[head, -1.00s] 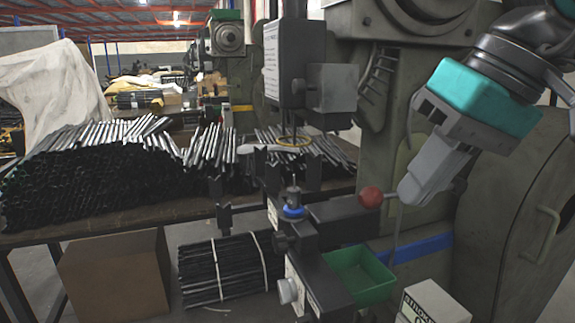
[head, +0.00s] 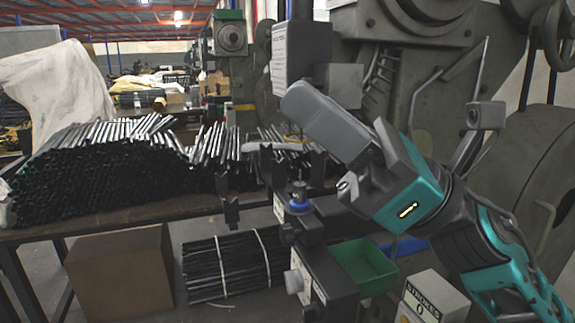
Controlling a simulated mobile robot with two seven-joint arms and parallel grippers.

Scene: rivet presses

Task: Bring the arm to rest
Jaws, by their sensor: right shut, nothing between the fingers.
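My right arm comes in from the lower right in the head view. Its right gripper (head: 296,100) points up and left, shut and empty, in front of the rivet press (head: 385,120). The gripper and wrist hide part of the press's middle and the red ball knob. My left gripper is not in view.
A green bin (head: 362,265) and a white counter box (head: 432,296) sit low beside the press tooling (head: 320,275). A bench to the left bears stacked black tubes (head: 95,175). Below are a cardboard box (head: 120,275) and a bundle of rods (head: 232,265).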

